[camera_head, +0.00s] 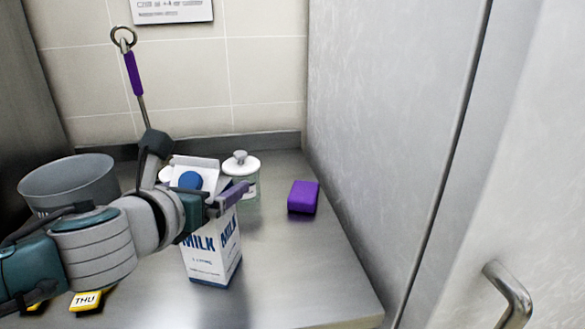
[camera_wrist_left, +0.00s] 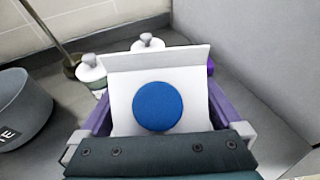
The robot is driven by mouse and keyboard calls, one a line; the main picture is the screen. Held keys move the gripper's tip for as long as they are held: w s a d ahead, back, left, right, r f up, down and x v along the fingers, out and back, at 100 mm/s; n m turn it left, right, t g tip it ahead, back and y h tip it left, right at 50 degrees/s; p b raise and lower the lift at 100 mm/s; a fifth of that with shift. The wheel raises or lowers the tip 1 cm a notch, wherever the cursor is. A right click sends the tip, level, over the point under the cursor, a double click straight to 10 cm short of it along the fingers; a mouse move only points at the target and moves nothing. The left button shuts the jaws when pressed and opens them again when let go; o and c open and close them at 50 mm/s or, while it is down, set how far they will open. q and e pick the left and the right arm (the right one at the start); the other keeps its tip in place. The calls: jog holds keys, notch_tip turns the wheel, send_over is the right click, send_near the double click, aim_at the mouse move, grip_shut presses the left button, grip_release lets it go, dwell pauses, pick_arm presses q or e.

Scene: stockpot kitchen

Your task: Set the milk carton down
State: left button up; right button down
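The milk carton (camera_head: 212,262) is white with blue MILK lettering and a blue round cap. It stands upright at the middle of the steel counter; its base looks at or very near the surface, and I cannot tell if it touches. My left gripper (camera_head: 218,202) reaches in from the left around the carton's upper part. In the left wrist view the carton's top and cap (camera_wrist_left: 157,106) lie between the two purple fingers (camera_wrist_left: 158,98), which look close against its sides. The far finger is mostly hidden in the head view. My right gripper is not in view.
A grey pot (camera_head: 68,180) stands at the left. A white-lidded jar (camera_head: 241,165) is behind the carton, with a second jar (camera_wrist_left: 91,72) beside it. A purple block (camera_head: 303,197) lies to the right. A purple-handled utensil (camera_head: 134,75) is upright behind. The counter's right front is clear.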

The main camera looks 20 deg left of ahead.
pick_arm(q)
jog(key=shift+s+r, duration=0.15)
jog(key=shift+r, duration=0.1)
jog(key=p+v, duration=0.2)
jog(key=v, duration=0.9)
jog(key=s+d+f+n+g, duration=0.1)
jog(key=s+d+n+g, duration=0.1)
jog(key=s+n, duration=0.4)
jog(key=s+d+f+n+g+h, duration=0.1)
jog(key=s+n+g, duration=0.4)
jog(key=n, duration=1)
jog(key=s+d+f+n+g+h, duration=0.1)
jog(key=s+d+f+n+g, duration=0.2)
jog(key=s+n, duration=0.3)
jog(key=d+n, duration=0.1)
jog(key=n, duration=0.4)
jog(key=shift+s+d+f+g, duration=0.15)
jog(key=shift+s+d+g, duration=0.2)
jog(key=shift+g, duration=0.05)
